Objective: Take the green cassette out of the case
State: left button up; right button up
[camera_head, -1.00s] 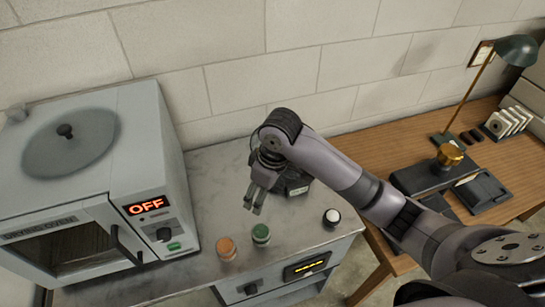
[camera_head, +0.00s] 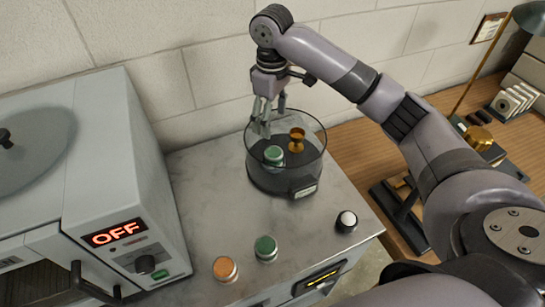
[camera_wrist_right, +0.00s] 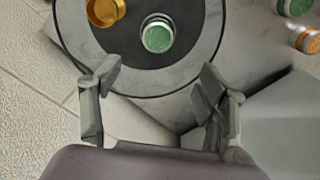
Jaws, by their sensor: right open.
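The case (camera_head: 285,182) is a round, clear-walled vessel with a dark floor, standing on the grey counter. Its top looks open. The green cassette (camera_head: 273,155), a small round piece with a green top and pale side, sits inside, left of a gold spindle-like piece (camera_head: 297,140). My right gripper (camera_head: 265,128) is open and empty, pointing down at the case's back left rim; the exact height is hard to tell. In the right wrist view the cassette (camera_wrist_right: 157,36) lies beyond the open fingers (camera_wrist_right: 160,82), not between them. My left gripper is not in view.
Another green-topped piece (camera_head: 265,248) and an orange-topped one (camera_head: 225,268) stand on the counter in front. A white-topped black knob (camera_head: 346,221) is at the right edge. A grey oven (camera_head: 120,200) reading OFF stands left. A wooden desk (camera_head: 350,150) lies right.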

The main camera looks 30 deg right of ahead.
jog(key=p, duration=0.1)
send_over(275, 152)
jog(key=f, duration=0.5)
jog(key=shift+w+a+f, duration=0.2)
jog(key=shift+a+f, duration=0.15)
jog(key=shift+f, duration=0.05)
notch_tip(275, 152, down, 3)
jog(key=shift+r+p, duration=0.15)
jog(key=shift+p, duration=0.25)
jog(key=shift+f, duration=0.2)
jog(key=f, duration=0.1)
jog(key=f+p, duration=0.1)
jog(key=f, duration=0.1)
jog(key=f+p, duration=0.1)
jog(key=shift+s+d+f, duration=0.15)
jog(key=shift+s+d, duration=0.15)
jog(key=shift+d, duration=0.05)
jog(key=shift+f, duration=0.3)
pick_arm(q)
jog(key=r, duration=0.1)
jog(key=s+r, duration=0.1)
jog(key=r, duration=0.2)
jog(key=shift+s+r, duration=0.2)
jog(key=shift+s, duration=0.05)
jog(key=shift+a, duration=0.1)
pick_arm(e)
jog(key=shift+a, duration=0.1)
jog(key=shift+c, duration=0.5)
